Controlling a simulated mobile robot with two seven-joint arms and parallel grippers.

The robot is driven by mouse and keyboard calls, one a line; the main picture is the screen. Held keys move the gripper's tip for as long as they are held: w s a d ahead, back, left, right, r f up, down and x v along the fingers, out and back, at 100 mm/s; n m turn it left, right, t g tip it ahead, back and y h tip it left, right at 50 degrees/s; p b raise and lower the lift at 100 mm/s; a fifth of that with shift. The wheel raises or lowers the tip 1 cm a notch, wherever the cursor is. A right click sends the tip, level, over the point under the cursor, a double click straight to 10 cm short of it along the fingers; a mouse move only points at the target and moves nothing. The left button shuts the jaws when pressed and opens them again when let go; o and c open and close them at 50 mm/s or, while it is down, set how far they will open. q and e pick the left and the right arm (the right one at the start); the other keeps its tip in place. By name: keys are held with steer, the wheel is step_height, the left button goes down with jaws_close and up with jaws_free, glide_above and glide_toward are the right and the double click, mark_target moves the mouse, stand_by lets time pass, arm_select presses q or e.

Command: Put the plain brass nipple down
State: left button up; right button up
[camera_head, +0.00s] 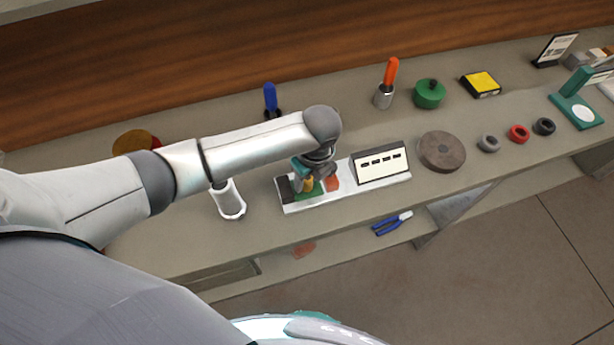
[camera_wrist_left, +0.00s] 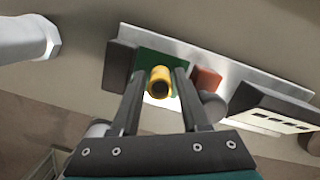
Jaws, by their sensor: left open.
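The brass nipple (camera_wrist_left: 159,84), a short yellow hollow cylinder, shows in the left wrist view with its open end towards the camera. It is at the green pad (camera_wrist_left: 147,62) of a pale tray (camera_wrist_left: 215,57); I cannot tell if it touches the pad. My left gripper (camera_wrist_left: 159,76) is open, with one finger on each side of the nipple and small gaps visible. In the head view my left gripper (camera_head: 313,182) is over the left part of the tray (camera_head: 327,201) and hides most of the nipple. My right gripper is not in view.
A dark block and a reddish block (camera_wrist_left: 206,79) flank the green pad. A black-framed panel (camera_head: 380,163) stands on the tray's right part. A white cylinder (camera_head: 228,199) is to the left, a brown disc (camera_head: 442,151) to the right. Blue-handled pliers (camera_head: 391,223) lie lower down.

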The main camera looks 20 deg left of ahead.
arm_select(q)
step_height(320, 180, up, 12)
steer(key=s+d+p, duration=0.1)
steer(key=p, duration=0.1)
steer(key=shift+d, duration=0.25)
stand_by(1.0)
